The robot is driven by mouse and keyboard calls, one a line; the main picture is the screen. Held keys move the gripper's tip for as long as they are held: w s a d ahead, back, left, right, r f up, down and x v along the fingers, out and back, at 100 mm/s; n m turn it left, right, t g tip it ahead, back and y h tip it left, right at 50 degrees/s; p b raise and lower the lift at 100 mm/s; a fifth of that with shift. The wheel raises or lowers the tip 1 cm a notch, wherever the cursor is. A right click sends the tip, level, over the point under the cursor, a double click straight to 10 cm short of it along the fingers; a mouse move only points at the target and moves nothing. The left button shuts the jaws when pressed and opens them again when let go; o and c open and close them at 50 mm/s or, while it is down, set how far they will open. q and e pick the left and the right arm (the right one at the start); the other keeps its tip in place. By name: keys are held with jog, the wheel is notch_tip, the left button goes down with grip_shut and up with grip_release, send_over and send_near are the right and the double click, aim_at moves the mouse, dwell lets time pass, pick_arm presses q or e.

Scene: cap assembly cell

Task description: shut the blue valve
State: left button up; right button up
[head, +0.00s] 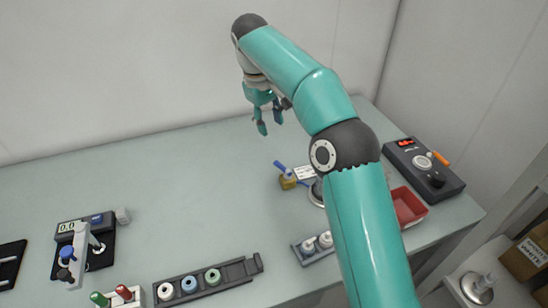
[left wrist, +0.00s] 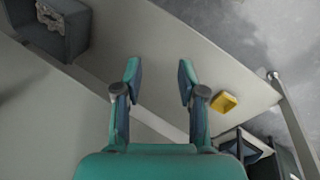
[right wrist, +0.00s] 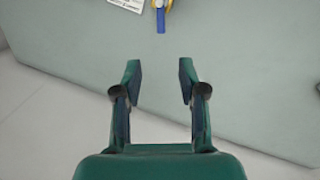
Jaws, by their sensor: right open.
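The blue valve stands on the bench right of the middle in the head view. It has a brass body (head: 288,182) and a blue lever (head: 280,167) that slants up to the left; a blue part also shows on its right. In the right wrist view the blue lever (right wrist: 161,20) points toward my gripper at the top edge, and the rest is cut off. My right gripper (head: 269,122) is open and empty, apart from the valve and beyond it toward the wall. My left gripper (left wrist: 159,70) is open and empty, away from the valve, and shows only in its wrist view.
A rack with rings (head: 205,284) is at the front. The bench left of the valve is clear.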

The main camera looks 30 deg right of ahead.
aim_at(279, 164)
jog(key=d+f+b, duration=0.1)
jog(key=f, duration=0.3)
jog(key=f+b, duration=0.1)
jog(key=f, duration=0.4)
jog(key=d+f, duration=0.1)
jog(key=f, duration=0.4)
jog(key=shift+w+d+f+b, duration=0.1)
jog(key=shift+d+b, duration=0.2)
jog(key=shift+b, duration=0.1)
jog(key=shift+d+f, duration=0.15)
jog(key=shift+f, duration=0.45)
jog(key=shift+c, duration=0.3)
grip_shut()
